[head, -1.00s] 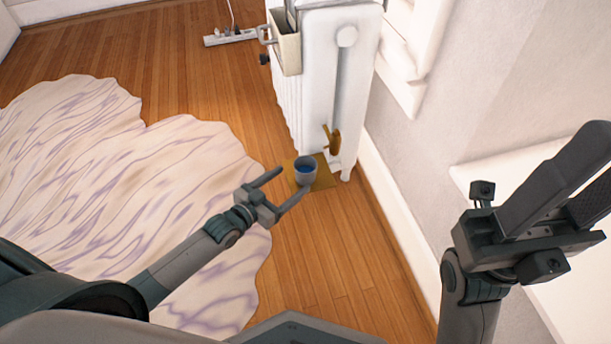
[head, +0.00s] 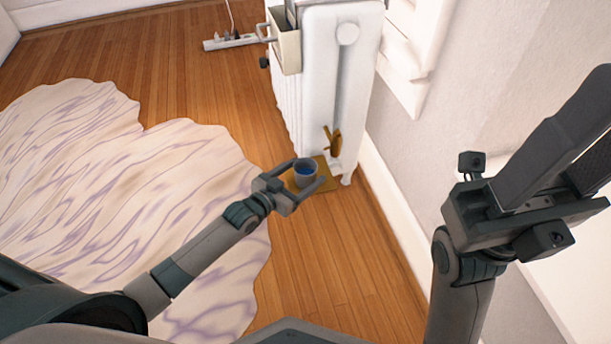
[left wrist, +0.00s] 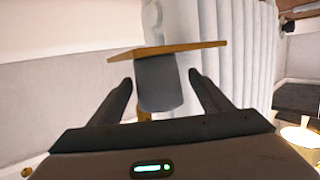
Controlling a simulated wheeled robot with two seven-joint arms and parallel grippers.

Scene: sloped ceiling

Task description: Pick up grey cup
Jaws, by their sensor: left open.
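The grey cup (head: 305,174) stands on a small tan square board (head: 326,186) beside the white radiator, with something blue showing inside it. My left gripper (head: 308,174) is open, with a finger on either side of the cup. In the left wrist view, the cup (left wrist: 158,83) lies between the two open fingers (left wrist: 162,88), against the board (left wrist: 165,48). I cannot tell whether either finger touches it.
The white radiator (head: 340,85) and a brass-coloured piece (head: 333,140) stand close behind the cup. A wall is at the right. A pale patterned rug (head: 120,190) covers the left. Bare wooden floor (head: 330,265) is open in front.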

